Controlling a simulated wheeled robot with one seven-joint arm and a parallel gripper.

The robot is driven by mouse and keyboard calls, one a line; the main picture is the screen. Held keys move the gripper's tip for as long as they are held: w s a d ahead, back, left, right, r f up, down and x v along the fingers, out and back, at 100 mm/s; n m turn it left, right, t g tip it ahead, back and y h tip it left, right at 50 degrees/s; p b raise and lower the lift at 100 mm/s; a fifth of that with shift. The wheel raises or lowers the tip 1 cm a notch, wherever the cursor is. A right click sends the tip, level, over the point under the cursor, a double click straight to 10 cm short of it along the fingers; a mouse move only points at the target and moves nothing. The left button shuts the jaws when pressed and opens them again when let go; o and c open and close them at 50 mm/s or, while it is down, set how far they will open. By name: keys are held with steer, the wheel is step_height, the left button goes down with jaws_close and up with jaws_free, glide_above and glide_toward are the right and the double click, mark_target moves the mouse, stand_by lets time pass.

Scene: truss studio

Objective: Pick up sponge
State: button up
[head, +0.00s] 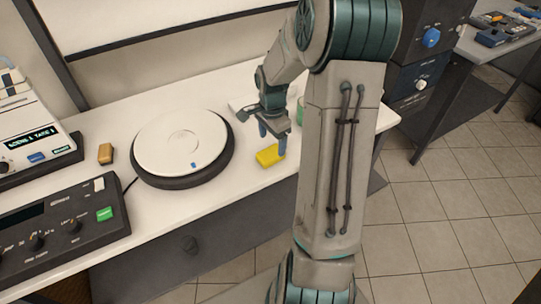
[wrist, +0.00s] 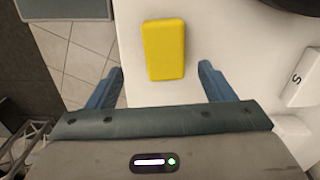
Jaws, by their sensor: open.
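The yellow sponge (head: 269,155) lies flat on the white table, right of the round turntable. In the wrist view the sponge (wrist: 164,49) is a plain yellow block, whole and unobstructed. My gripper (head: 270,133) is above and close to the sponge in the head view. In the wrist view my gripper (wrist: 163,75) is open, with its two blue fingers apart on either side of the sponge's line. Nothing is between the fingers' tips that I can see gripped.
The white table (head: 233,100) has a turntable (head: 181,141) left of the sponge. A small tan block (head: 105,153) and two panels of controls stand farther left. A green object (head: 300,111) is partly hidden behind my arm. The table edge is near the sponge.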

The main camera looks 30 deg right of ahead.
mark_target(271, 152)
steer(key=shift+w+f, duration=0.2)
steer(key=shift+f, duration=1.3)
steer(key=shift+w+f, duration=0.15)
steer(key=shift+f, duration=1.3)
steer(key=c, duration=1)
